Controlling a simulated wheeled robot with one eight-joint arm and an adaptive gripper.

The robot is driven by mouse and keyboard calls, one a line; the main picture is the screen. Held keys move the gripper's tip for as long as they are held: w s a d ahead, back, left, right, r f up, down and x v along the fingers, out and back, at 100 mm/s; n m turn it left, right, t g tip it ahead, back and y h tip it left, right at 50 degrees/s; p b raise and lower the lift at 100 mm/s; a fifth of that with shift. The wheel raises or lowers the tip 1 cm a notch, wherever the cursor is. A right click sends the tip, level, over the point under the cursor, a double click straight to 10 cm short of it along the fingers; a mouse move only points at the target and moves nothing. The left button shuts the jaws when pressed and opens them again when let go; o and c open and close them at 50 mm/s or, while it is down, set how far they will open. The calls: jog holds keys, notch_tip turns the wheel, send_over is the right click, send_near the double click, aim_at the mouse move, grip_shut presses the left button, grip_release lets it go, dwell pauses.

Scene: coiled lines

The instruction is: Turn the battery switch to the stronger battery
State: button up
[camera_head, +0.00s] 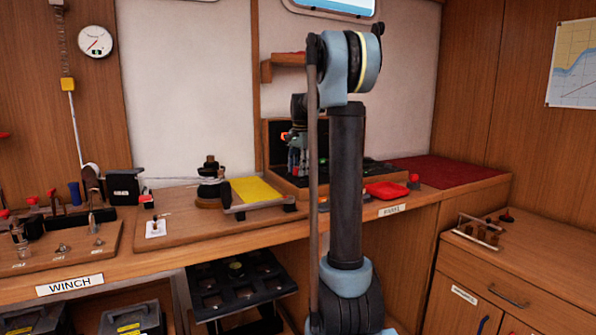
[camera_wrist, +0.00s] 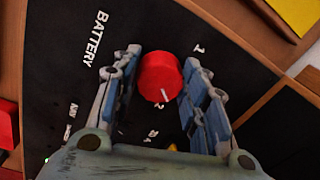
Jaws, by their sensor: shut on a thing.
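The red battery switch knob (camera_wrist: 158,74) sits on a black panel (camera_wrist: 75,90) beside the white word BATTERY in the wrist view. A white mark on the knob points toward the printed "2" just below it; a "1" is printed above right of the knob. My gripper (camera_wrist: 164,66) has one finger on each side of the knob and is shut on it. In the head view my gripper (camera_head: 297,152) is at the panel box (camera_head: 275,182), with my arm partly in front. The knob cannot be made out clearly there.
A red block (camera_wrist: 8,125) and a small green light (camera_wrist: 46,159) show at the left of the wrist view. In the head view a red tray (camera_head: 387,190) lies right of my arm, and a yellow pad (camera_head: 259,189) lies left of it. The winch board (camera_head: 60,242) is further left.

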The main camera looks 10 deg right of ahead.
jog(key=n, duration=0.4)
jog(key=shift+n, duration=0.3)
jog(key=n, duration=0.5)
jog(key=shift+d+n, duration=0.15)
jog(key=shift+n, duration=0.15)
jog(key=n, duration=0.5)
jog(key=shift+w+d+g, duration=0.1)
jog(key=shift+g, duration=0.2)
jog(key=n, duration=0.4)
jog(key=shift+w+n, duration=0.1)
jog(key=shift+n, duration=0.2)
jog(key=shift+d, duration=0.1)
jog(key=o, duration=1.1)
jog(key=shift+c, duration=0.2)
